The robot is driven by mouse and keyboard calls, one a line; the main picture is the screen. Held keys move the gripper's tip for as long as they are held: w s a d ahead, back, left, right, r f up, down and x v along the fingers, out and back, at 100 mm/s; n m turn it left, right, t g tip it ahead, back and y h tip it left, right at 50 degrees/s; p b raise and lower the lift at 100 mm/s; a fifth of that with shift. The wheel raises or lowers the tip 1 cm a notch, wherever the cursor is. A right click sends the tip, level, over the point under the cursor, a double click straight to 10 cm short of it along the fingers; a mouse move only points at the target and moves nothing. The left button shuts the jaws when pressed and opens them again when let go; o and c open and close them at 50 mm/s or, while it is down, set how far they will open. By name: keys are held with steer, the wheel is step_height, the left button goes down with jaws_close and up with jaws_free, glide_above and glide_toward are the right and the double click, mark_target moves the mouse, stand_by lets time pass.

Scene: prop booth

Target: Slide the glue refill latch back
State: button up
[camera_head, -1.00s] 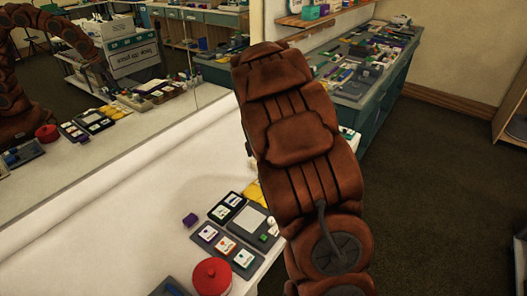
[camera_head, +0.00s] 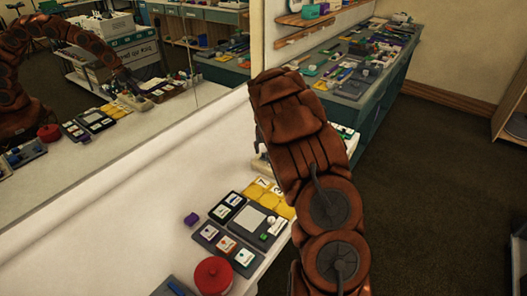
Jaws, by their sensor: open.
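I cannot make out a glue refill latch for certain. A dark panel (camera_head: 251,218) with a pale grey square lies on the white bench, with small white and green parts at its right end. A dark grey tray-like item (camera_head: 172,287) with a blue part is cut off at the bottom edge. My brown arm rises at the right of the bench and its far end hides whatever lies behind it.
A red round-lidded pot (camera_head: 212,275) stands at the front of the bench. Beside the panel are a purple block (camera_head: 191,219), dark trays of white-faced tiles (camera_head: 226,243) and yellow tiles (camera_head: 259,189). A mirror (camera_head: 120,80) backs the bench. The bench's left part is clear.

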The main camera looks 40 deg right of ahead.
mark_target(263, 154)
steer(key=shift+p+x, duration=0.65)
steer(key=shift+x, duration=1.35)
steer(key=shift+c, duration=0.2)
jaws_close()
